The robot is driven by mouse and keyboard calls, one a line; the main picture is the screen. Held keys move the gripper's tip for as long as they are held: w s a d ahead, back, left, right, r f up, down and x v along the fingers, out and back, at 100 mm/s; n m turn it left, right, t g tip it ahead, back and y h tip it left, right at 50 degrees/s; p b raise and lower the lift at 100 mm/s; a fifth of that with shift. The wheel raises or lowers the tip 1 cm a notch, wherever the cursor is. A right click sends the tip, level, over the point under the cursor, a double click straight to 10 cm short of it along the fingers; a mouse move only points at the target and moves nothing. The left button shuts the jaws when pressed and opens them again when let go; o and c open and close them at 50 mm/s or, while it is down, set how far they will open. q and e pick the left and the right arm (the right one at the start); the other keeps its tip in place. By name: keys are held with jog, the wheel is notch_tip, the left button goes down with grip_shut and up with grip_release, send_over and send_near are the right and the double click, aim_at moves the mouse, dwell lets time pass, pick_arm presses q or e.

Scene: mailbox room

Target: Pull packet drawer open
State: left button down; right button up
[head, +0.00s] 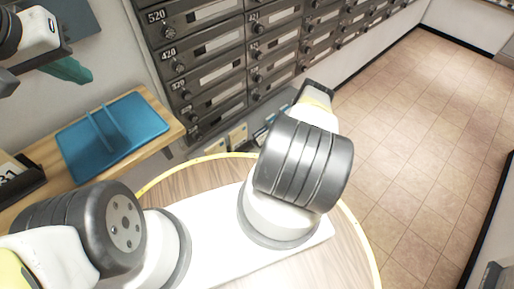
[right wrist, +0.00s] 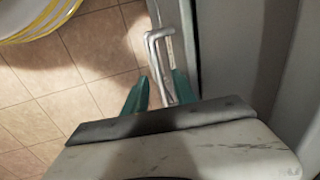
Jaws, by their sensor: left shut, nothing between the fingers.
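In the right wrist view a bent metal handle (right wrist: 158,58) stands on a narrow grey upright front (right wrist: 185,40), which I take to be the packet drawer's. My right gripper (right wrist: 159,88) has its two teal fingers apart, with the handle between them. I cannot tell whether either finger touches it. In the head view my right arm reaches toward the foot of the mailbox wall, and its gripper is hidden there. My left gripper (head: 72,72) is at the upper left, shut and empty, above the bench and away from the drawer.
A dark wall of numbered mailboxes (head: 212,72) stands at the back. A blue tray (head: 135,118) lies on a wooden bench at the left, near a dark holder (head: 22,178). Small light and bluish items (head: 237,137) show under the mailboxes. Tiled floor (head: 420,130) is clear at right.

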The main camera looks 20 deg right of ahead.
grip_shut()
dwell(1.4)
